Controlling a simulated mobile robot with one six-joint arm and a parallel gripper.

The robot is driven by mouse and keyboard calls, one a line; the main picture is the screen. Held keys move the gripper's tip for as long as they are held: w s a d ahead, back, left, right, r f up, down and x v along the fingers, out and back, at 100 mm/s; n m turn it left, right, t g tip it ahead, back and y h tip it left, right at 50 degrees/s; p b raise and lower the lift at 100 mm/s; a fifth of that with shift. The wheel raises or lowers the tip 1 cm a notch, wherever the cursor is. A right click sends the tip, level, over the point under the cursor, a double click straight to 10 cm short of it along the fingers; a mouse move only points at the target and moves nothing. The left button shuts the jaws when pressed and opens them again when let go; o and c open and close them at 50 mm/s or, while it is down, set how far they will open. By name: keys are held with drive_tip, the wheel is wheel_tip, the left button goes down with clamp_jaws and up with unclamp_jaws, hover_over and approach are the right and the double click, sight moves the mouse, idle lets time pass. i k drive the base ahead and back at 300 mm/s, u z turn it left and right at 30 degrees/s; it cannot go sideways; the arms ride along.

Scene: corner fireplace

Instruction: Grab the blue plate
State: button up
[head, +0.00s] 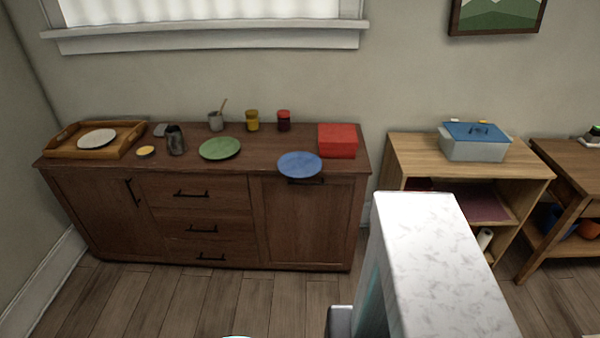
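The blue plate (300,163) lies flat at the front edge of the dark wooden sideboard (262,150), right of the middle. Its near rim reaches past the edge and overlaps the door front in the view. A green plate (220,148) lies to its left, and a red box (338,140) stands close behind it to the right. Nothing covers the blue plate. My gripper is not recognisable in this view, so its fingers and anything in them cannot be seen.
A wooden tray with a pale plate (97,138), a dark mug (176,140) and two jars (252,120) stand on the sideboard. A shelf unit (408,150) with a blue-lidded container (474,147) stands right. Wooden floor (190,300) is clear before the sideboard; a pale shape hides the lower right.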

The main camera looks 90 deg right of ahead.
sight(295, 164)
drive_tip(key=u, duration=0.05)
drive_tip(key=k, duration=0.85)
drive_tip(key=u, duration=0.4)
drive_tip(key=k, duration=0.9)
drive_tip(key=z, duration=0.35)
drive_tip(key=i, duration=0.15)
drive_tip(key=u, duration=0.25)
